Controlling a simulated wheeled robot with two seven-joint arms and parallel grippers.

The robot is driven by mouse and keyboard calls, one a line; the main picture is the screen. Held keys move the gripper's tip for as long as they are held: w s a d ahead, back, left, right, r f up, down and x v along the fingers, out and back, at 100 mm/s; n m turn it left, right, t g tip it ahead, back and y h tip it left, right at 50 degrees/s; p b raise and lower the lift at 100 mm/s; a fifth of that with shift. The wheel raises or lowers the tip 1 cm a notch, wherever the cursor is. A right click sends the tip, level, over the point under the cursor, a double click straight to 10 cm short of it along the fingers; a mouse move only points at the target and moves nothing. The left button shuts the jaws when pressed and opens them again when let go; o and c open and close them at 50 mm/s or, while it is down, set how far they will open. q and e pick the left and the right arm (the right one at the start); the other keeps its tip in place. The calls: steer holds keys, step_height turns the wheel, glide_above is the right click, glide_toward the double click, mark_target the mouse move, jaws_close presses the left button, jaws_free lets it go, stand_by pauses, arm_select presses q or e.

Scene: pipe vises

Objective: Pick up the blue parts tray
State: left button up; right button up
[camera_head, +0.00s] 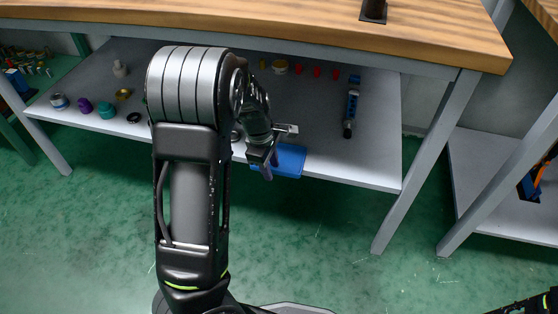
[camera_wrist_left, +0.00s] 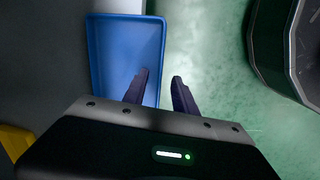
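The blue parts tray (camera_head: 291,160) lies at the front edge of the lower shelf, partly hidden behind my left gripper (camera_head: 270,168) in the head view. In the left wrist view, the tray (camera_wrist_left: 122,50) is an empty, shallow box with raised rims. My left gripper (camera_wrist_left: 159,86) is open there, with two dark fingers apart. The left finger overlaps the tray's inside and the right finger shows over the green floor. The tray's right rim runs between them in the picture; I cannot tell whether they touch it. My right gripper is out of view.
The grey shelf (camera_head: 376,155) hangs under a wooden bench top (camera_head: 290,22). A blue and black tool (camera_head: 351,108) lies right of the tray. Several small caps and fittings stand at the left and back. A bench leg (camera_head: 425,165) stands at the right.

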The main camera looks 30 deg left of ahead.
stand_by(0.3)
arm_select(q)
jaws_close()
stand_by(1.3)
